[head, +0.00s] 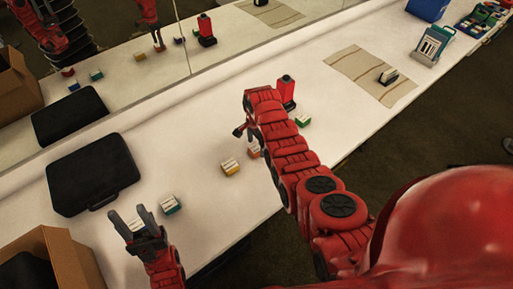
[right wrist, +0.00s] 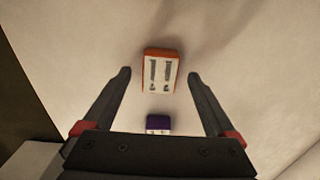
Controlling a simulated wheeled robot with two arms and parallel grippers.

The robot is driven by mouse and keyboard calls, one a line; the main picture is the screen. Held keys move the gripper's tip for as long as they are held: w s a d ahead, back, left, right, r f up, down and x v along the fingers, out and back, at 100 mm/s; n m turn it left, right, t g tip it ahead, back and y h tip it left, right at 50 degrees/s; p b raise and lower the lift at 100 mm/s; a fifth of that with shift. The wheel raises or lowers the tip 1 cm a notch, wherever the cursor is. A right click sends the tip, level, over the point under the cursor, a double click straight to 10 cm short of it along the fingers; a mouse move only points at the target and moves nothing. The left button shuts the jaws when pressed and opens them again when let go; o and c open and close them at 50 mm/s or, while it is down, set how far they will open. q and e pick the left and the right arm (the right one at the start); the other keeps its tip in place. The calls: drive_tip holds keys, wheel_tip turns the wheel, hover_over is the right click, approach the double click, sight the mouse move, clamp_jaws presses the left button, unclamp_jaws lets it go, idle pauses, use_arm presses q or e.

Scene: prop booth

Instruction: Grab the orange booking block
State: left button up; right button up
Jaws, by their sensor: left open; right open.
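The orange booking block (right wrist: 160,70) has orange sides and a white top with dark marks. In the right wrist view it lies between the fingertips of my right gripper (right wrist: 159,74), which is open, with a gap on each side. A purple block (right wrist: 158,124) shows nearer the palm. In the head view an orange-red block (head: 253,151) shows beside my right arm, which partly hides it; my right gripper (head: 240,131) is mostly hidden there. My left gripper (head: 129,219) is open at the table's front edge, left of a teal block (head: 170,204).
A yellow block (head: 230,167) and a green block (head: 302,120) stand on the white table (head: 200,130). A black case (head: 93,174) lies at left, a cardboard box (head: 60,255) below it. A red bottle-like item (head: 286,90) stands behind my right arm. A mirror runs along the back.

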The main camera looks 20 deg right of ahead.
drive_tip(key=shift+f, duration=1.1)
clamp_jaws()
drive_tip(key=shift+r, duration=0.15)
